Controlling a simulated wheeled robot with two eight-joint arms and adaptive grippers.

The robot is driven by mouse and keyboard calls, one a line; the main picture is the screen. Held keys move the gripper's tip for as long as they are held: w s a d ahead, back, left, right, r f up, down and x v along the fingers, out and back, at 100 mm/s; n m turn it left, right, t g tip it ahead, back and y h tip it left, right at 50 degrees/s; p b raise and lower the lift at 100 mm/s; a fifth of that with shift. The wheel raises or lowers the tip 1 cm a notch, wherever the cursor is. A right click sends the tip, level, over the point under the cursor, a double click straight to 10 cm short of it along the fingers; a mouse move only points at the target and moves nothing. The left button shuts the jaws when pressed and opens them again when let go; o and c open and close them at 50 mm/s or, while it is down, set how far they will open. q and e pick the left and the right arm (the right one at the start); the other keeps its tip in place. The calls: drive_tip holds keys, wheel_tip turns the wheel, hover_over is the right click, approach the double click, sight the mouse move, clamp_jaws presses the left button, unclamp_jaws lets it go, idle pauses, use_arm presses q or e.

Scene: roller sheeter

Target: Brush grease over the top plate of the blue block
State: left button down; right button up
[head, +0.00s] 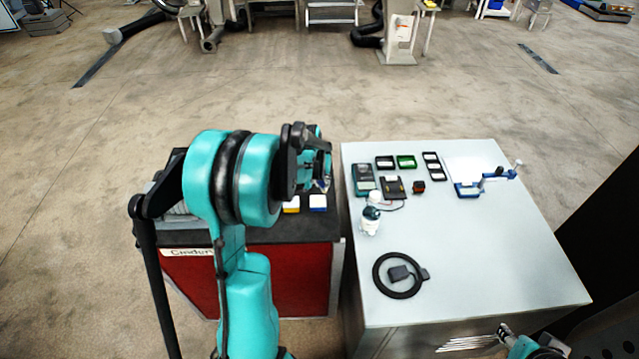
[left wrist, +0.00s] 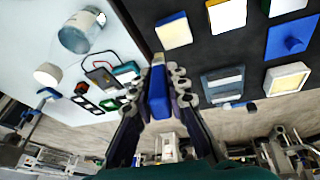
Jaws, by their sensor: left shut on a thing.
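My left gripper (head: 322,170) is over the dark table, fingers pointing down and partly hidden by my arm. In the left wrist view (left wrist: 158,95) it is shut on a long blue tool (left wrist: 158,88), probably the brush; its lower end is hard to make out. A block with a pale top and blue side (head: 318,202) sits near the table's right edge; it also shows in the left wrist view (left wrist: 173,32). A fully blue piece (left wrist: 288,38) lies farther right there. Which is the task's blue block I cannot tell. My right gripper (head: 505,332) is at the bottom right, its fingers unclear.
The white table (head: 480,255) on the right holds a white bottle (head: 370,222), a black ring (head: 377,278), small trays (head: 406,162) and a blue clamp-like tool (head: 468,190). A gap separates the tables.

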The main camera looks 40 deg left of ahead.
use_arm(q)
drive_tip(key=shift+s+r+p, duration=0.1)
drive_tip(key=shift+r+p, duration=0.5)
drive_tip(key=shift+r, duration=0.6)
drive_tip(key=shift+a+f, duration=0.1)
drive_tip(key=shift+f, duration=0.05)
drive_tip(key=shift+w+a+f+b, duration=0.3)
drive_tip(key=shift+w+f+b, duration=0.05)
drive_tip(key=shift+w+b, duration=0.15)
drive_tip(key=shift+w+a+f, duration=0.2)
drive_tip(key=shift+w+a, duration=0.05)
drive_tip(key=shift+w, duration=0.05)
drive_tip(key=shift+r, duration=0.1)
